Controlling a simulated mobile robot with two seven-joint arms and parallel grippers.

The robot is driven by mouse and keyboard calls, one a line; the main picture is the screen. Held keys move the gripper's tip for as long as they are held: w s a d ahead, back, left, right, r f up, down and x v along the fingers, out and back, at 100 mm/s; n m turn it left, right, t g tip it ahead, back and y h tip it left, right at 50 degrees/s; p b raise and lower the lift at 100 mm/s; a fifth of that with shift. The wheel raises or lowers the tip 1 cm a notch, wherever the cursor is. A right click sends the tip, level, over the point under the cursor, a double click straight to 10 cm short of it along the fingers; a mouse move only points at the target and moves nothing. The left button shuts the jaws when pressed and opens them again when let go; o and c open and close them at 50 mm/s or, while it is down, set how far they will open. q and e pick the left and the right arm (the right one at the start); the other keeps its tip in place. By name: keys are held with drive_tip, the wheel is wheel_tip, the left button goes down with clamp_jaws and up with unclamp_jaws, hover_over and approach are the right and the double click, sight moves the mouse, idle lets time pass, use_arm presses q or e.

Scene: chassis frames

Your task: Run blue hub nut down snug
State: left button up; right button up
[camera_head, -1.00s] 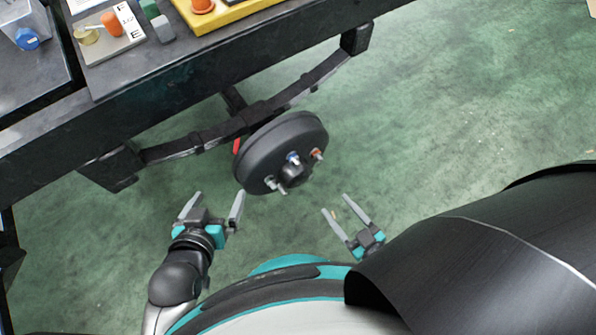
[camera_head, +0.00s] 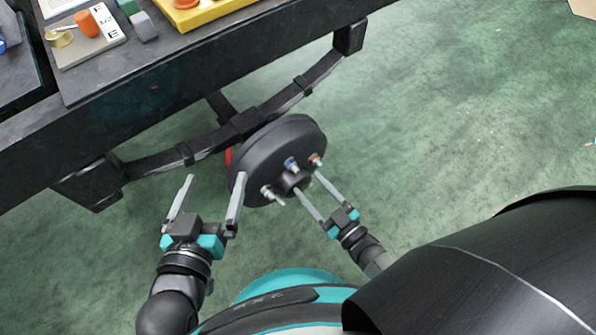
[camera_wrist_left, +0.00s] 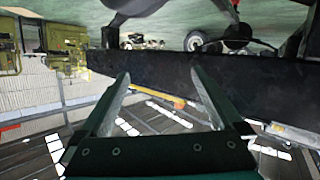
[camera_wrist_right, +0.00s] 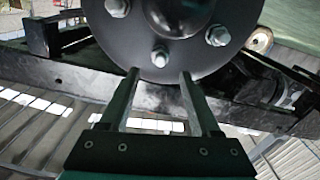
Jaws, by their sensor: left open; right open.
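The dark round hub drum (camera_head: 262,150) hangs under the bench, its face toward me. The blue hub nut (camera_head: 291,163) sits on a stud above the drum's centre boss. In the right wrist view a silver nut (camera_wrist_right: 160,55) shows just above and between the fingertips; no blue shows there. My left gripper (camera_head: 216,178) is open and empty, left of the drum.
A leaf spring (camera_head: 190,152) runs beneath the dark bench (camera_head: 150,85) behind the drum. A yellow tray (camera_head: 215,12) and a grey board (camera_head: 85,45) with small parts sit on the bench. Green floor (camera_head: 450,110) is clear at the right.

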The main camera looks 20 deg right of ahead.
sight(293, 166)
drive_tip(key=x, duration=0.3)
drive_tip(key=shift+w+a+b, duration=0.15)
drive_tip(key=shift+w+b, duration=0.2)
use_arm(q)
drive_tip(key=shift+s+d+r+n+t+h, duration=0.15)
drive_tip(key=shift+s+d+r+t+h, duration=0.2)
drive_tip(key=shift+t, duration=0.3)
drive_tip(key=shift+s+d+r+n+t+h, duration=0.2)
drive_tip(key=shift+d+r+t, duration=0.1)
drive_tip(key=shift+r+t, duration=0.25)
use_arm(e)
drive_tip(key=shift+x, duration=1)
clamp_jaws()
